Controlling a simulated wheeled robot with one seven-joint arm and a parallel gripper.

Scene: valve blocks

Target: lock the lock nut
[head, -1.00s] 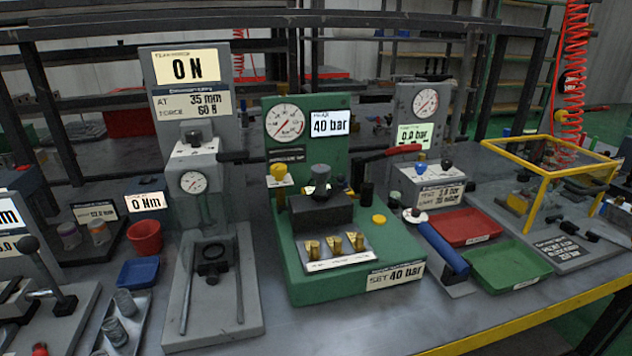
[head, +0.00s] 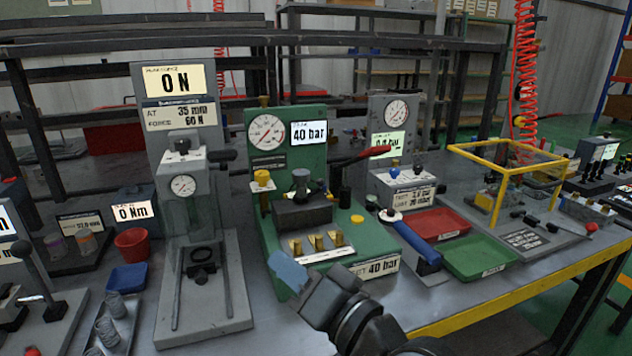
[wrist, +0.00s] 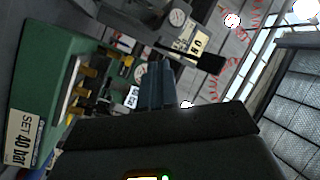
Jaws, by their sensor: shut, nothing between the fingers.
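My gripper (head: 289,271) is in front of the green test stand (head: 372,240), at the lower middle of the head view. Its blue-grey fingers are shut and empty. In the wrist view the shut fingers (wrist: 157,86) point toward the bench, with the green stand (wrist: 52,80) at left. The stand carries a dark block (head: 303,213) with a grey round knob (head: 301,178) on top, and several brass pieces (head: 318,243) on a plate in front. I cannot tell which part is the lock nut. The fingers cover part of the stand's front left edge.
A grey press stand (head: 238,290) stands left of the green stand. A blue-handled tool (head: 415,242), a red tray (head: 452,223) and a green tray (head: 484,262) lie at right. A yellow frame (head: 497,190) stands beyond them. A dark bar (head: 375,152) with a red end juts above the stand.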

